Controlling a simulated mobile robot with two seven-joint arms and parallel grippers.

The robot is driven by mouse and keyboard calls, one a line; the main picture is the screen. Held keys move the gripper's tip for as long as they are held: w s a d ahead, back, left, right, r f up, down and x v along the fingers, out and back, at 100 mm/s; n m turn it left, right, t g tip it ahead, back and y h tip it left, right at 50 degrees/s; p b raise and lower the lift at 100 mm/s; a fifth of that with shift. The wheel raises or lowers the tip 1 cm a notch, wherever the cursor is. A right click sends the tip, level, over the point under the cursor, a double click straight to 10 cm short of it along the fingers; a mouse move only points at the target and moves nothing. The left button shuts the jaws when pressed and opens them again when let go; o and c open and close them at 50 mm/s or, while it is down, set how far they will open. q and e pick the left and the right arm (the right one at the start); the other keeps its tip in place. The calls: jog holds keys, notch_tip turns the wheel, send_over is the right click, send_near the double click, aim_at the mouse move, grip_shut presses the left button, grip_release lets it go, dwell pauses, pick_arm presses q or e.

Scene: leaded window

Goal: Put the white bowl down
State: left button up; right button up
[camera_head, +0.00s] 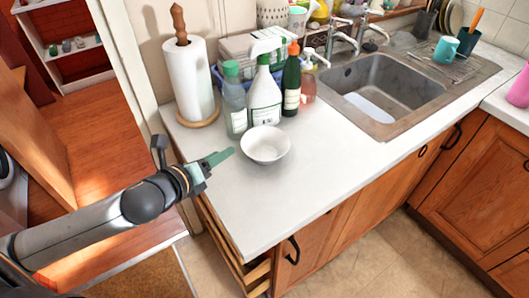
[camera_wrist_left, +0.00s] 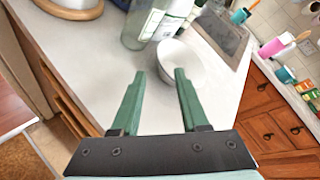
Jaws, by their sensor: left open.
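The white bowl (camera_head: 265,146) sits upright on the white countertop (camera_head: 262,205), in front of several bottles. My left gripper (camera_head: 228,153) comes in from the left, with its green fingers just left of the bowl. In the left wrist view the bowl (camera_wrist_left: 180,64) lies beyond the fingertips, nearer the right finger. The left gripper (camera_wrist_left: 160,76) is open there, with nothing between its fingers. Whether a fingertip touches the bowl's rim is hard to tell. My right gripper is not in view.
A paper towel roll (camera_head: 190,80) on a wooden holder stands behind my left gripper. A spray bottle (camera_head: 264,100) and a dark green bottle (camera_head: 291,85) stand behind the bowl. The sink (camera_head: 385,88) is to the right. The front counter is clear; a drawer (camera_head: 235,255) below stands open.

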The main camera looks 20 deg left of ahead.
aim_at(245, 141)
pick_arm(q)
jog(key=shift+s+f+m+t, duration=0.3)
jog(key=shift+s+m, duration=0.1)
jog(key=shift+s, duration=0.05)
jog(key=shift+p+x, duration=0.4)
jog(key=shift+x, duration=5.8)
jog(key=shift+d, duration=0.1)
jog(key=shift+c, duration=0.3)
jog(key=shift+f, duration=0.1)
grip_shut()
jog(key=shift+s, duration=0.1)
